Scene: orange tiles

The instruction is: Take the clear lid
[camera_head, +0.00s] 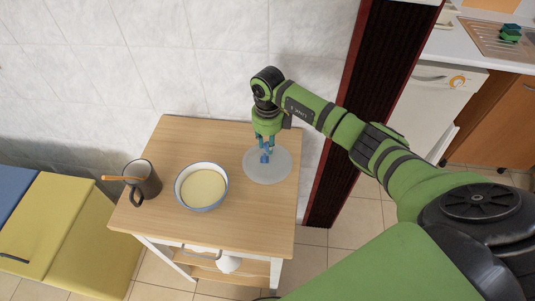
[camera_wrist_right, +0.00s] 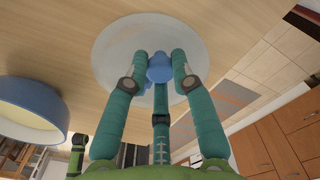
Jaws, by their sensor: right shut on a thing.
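The clear lid (camera_head: 280,168) is a round, see-through disc with a blue knob (camera_head: 265,158), at the back right of the wooden table. In the right wrist view the lid (camera_wrist_right: 112,52) fills the upper middle. My right gripper (camera_head: 265,150) comes down over the lid from above. Its teal fingers (camera_wrist_right: 158,72) are shut on the blue knob (camera_wrist_right: 159,68). I cannot tell whether the lid rests on the table or is slightly above it. My left gripper is not in view.
A white bowl (camera_head: 202,187) with a blue outside and pale contents stands left of the lid. A dark mug (camera_head: 148,184) with an orange stick across it stands further left. The wooden table (camera_head: 245,232) is clear in front. A tiled wall (camera_head: 215,75) is behind.

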